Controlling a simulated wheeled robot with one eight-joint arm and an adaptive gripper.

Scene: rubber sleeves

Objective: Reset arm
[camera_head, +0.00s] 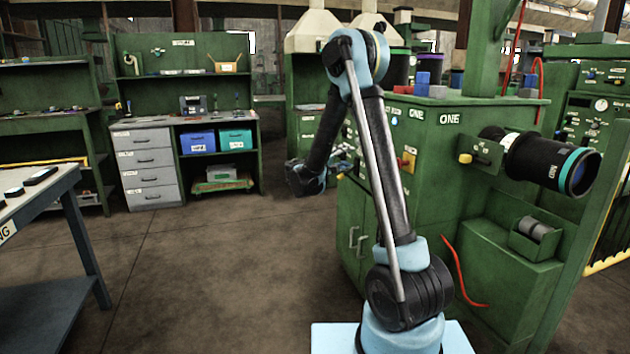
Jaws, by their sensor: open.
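My arm rises from its light blue base at the lower middle right, bends at a blue elbow near the top, and reaches down and to the left. My gripper (343,164) is at the end of the arm, small and partly hidden behind the forearm links. It is open, and nothing shows in it. It hangs in front of the left side of the green machine (445,170), apart from the floor; whether it touches the machine cannot be told.
A black cylinder (530,158) with a teal ring sticks out from the machine at right. A red cable (460,275) hangs below it. A grey table (45,200) stands at left. A green workbench (185,120) with drawers stands behind. The floor (200,260) between is clear.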

